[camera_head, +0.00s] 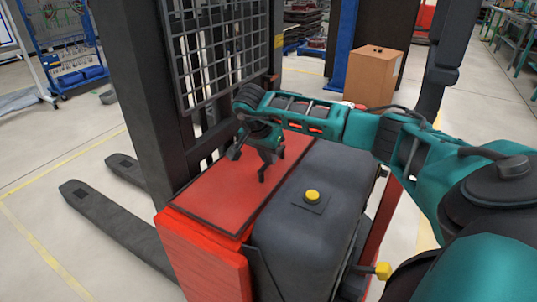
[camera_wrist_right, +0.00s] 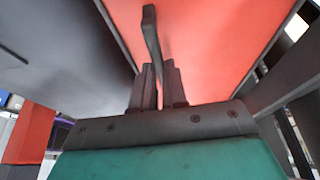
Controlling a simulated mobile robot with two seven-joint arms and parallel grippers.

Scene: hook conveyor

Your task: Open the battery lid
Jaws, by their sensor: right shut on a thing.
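The battery lid is a flat red panel with dark edges (camera_head: 215,190) on top of the red and black truck body. It looks level and closed. My right gripper (camera_head: 268,170) reaches down over the lid near its black-cover side. In the right wrist view, the gripper's dark fingers (camera_wrist_right: 159,88) are shut on a thin dark curved handle (camera_wrist_right: 151,35), and the red lid surface (camera_wrist_right: 210,45) fills the view behind it. The handle is mostly hidden by the gripper in the head view. My left gripper is not in view.
A black cover with a yellow button (camera_head: 312,196) lies beside the lid. A black mast with a wire mesh guard (camera_head: 220,50) rises behind it. Forks (camera_head: 120,225) extend left at floor level. A cardboard box (camera_head: 373,77) stands behind my right arm.

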